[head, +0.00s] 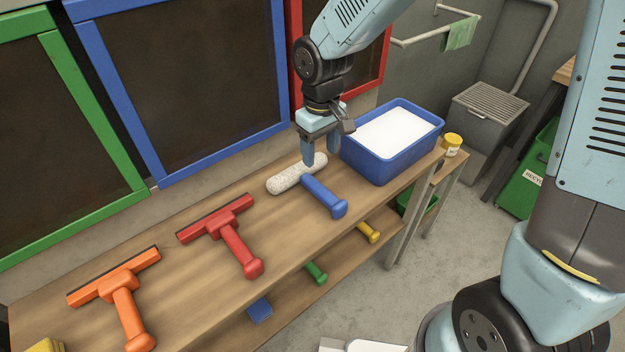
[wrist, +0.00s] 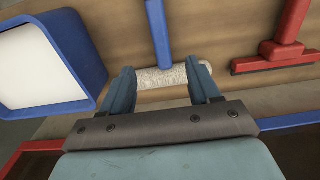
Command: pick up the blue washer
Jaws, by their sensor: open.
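The blue washer (head: 325,197) lies on the wooden bench, with a blue handle pointing toward the front edge and a white fuzzy sleeve across its far end. In the wrist view, the blue washer (wrist: 162,35) has its handle running up and its sleeve below, crossing the space between my fingers. My gripper (head: 321,157) is open and points down over the sleeve, near where it meets the handle. In the wrist view, my gripper (wrist: 162,76) has its fingers apart near the two ends of the visible sleeve. I cannot tell whether they touch it.
A blue tub (head: 391,163) with white contents stands close on the right. A red squeegee (head: 240,248) and an orange squeegee (head: 122,298) lie to the left. A yellow jar (head: 451,145) stands past the tub. Framed dark panes rise behind the bench (head: 190,290). A lower shelf holds more tools.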

